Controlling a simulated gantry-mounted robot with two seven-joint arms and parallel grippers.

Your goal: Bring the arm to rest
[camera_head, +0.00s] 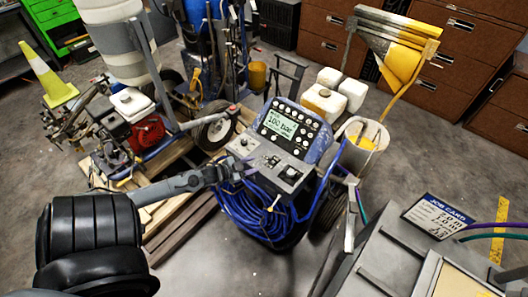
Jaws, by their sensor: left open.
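My left arm (92,225) comes in from the lower left with its thick black joint close to the camera. My left gripper (238,170) is open at the left edge of the line striper's control panel (268,160). Its fingers are small here, and I cannot tell whether they touch the panel. Nothing shows held between them. The panel has knobs and switches. Above it, a blue-framed console (309,135) carries round buttons and a lit display (280,124) that reads about 100 bar. My right gripper is not in view.
Coiled blue hose (255,215) hangs below the panel. A bucket (362,143) stands right of the console. A grey surface with a job card (437,217) fills the lower right. An engine unit (130,105) on a pallet stands left. Open floor (420,150) lies to the right.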

